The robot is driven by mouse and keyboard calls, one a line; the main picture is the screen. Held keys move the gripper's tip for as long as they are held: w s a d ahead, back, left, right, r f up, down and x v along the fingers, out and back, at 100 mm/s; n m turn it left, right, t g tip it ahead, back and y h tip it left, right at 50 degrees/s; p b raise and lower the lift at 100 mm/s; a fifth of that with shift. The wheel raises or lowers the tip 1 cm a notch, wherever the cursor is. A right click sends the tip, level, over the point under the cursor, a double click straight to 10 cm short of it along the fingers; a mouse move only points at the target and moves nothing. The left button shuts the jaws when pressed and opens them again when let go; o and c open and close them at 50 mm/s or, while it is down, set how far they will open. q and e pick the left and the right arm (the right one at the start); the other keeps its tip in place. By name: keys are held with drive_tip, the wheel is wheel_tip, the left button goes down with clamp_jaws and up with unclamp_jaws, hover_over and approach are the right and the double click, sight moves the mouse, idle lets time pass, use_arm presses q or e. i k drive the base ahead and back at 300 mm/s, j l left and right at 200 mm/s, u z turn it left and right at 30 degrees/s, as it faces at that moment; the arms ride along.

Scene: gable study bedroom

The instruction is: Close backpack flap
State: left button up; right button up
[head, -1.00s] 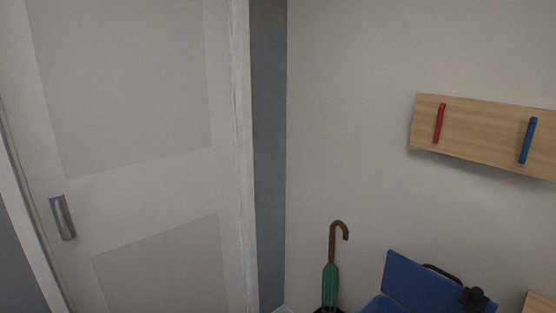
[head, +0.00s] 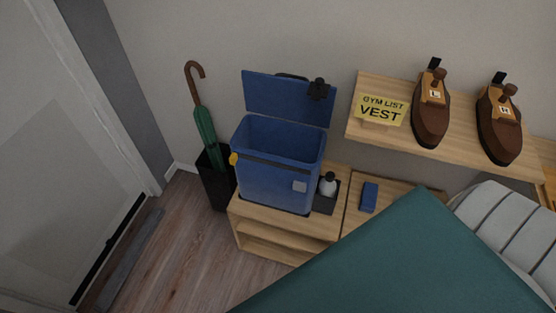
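The blue backpack (head: 276,177) stands upright on a low wooden bench in the head view, left of centre. Its flap (head: 284,97) is raised open at the back, against the wall side, with a black clip or buckle (head: 318,89) at its upper right. The top opening faces up, and the inside looks dark blue, with no contents that I can make out. Neither of my grippers shows in this view.
An umbrella (head: 205,135) stands in a black holder (head: 216,178) left of the backpack. A small bottle (head: 328,184) is close on its right, then a blue block (head: 369,197). A large teal surface (head: 410,265) fills the lower right.

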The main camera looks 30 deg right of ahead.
sight(278, 96)
drive_tip(key=z, duration=1.1)
drive_tip(key=i+j+z, duration=0.15)
drive_tip(key=i+z, duration=0.2)
drive_tip(key=i+j+z, duration=0.3)
drive_tip(key=k+l, duration=0.05)
drive_tip(key=k, duration=0.05)
